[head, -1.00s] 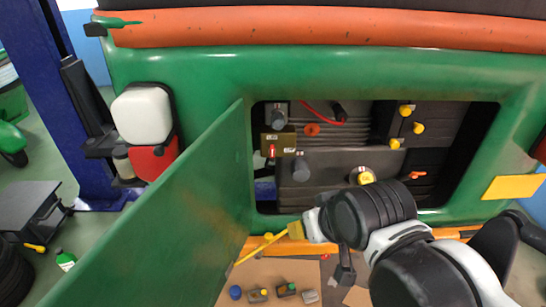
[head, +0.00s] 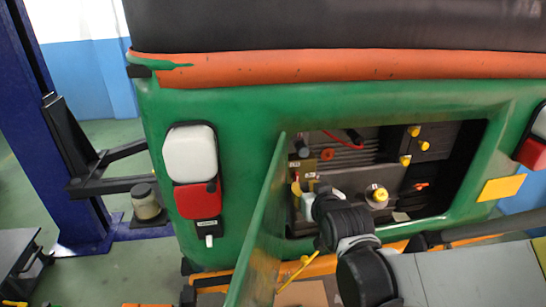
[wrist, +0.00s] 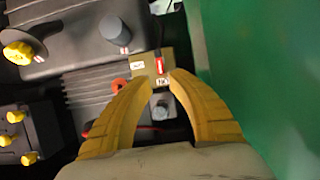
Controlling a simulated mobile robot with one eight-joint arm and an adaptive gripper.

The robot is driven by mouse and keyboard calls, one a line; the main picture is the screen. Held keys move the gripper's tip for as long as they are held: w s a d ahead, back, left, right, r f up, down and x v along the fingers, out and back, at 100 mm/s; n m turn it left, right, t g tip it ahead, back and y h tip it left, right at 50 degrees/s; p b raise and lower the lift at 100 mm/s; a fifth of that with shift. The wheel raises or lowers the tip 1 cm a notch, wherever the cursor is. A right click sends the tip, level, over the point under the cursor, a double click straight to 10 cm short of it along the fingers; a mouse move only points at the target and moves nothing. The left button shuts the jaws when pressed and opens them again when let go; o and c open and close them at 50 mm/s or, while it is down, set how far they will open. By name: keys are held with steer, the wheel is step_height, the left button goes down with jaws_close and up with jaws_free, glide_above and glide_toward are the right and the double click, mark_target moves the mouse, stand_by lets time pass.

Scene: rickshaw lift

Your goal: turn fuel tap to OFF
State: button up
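The fuel tap is a small olive-brown plate (wrist: 172,62) with a red lever (wrist: 159,66) and two white labels, whose words I cannot read. In the head view the plate (head: 306,166) sits at the left side of the open engine bay. My gripper (wrist: 161,80) has two yellow fingers, open and apart. In the wrist view their tips lie on either side of the lever's line, over the plate; I cannot tell whether they touch it. In the head view my gripper (head: 304,184) is at the plate's lower edge and the lever is hidden there.
The open green door (head: 262,225) stands close on the left of my gripper. Around the tap are a grey cylinder (wrist: 115,32), a red-orange cap (wrist: 119,85) and a yellow cap (head: 379,195). Several yellow knobs (head: 405,160) sit at the bay's upper right.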

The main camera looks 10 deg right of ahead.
mark_target(297, 180)
steer(key=b+x, duration=0.2)
steer(key=x, duration=0.7)
steer(key=shift+w+f+b, duration=0.2)
steer(key=shift+w+b, duration=0.05)
steer(key=shift+b, duration=0.05)
jaws_close()
